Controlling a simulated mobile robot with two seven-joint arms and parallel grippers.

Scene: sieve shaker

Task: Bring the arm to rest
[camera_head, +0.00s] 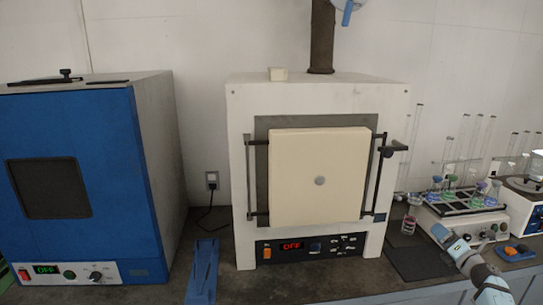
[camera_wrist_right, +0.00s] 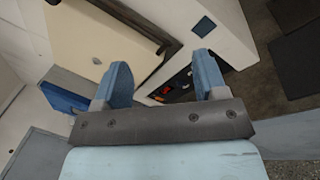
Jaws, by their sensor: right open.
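My right gripper (camera_head: 441,233) is at the lower right of the head view, in front of the bench and right of the white furnace (camera_head: 243,120). In the right wrist view its two blue fingers (camera_wrist_right: 163,76) stand wide apart with nothing between them. The furnace's cream door (camera_head: 300,160) looks closed, and its display reads OFF. The door also shows in the right wrist view (camera_wrist_right: 105,35), beyond the fingers. My left gripper is not in view.
A blue oven (camera_head: 85,130) stands at the left. A dark mat (camera_head: 415,258) lies bare.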

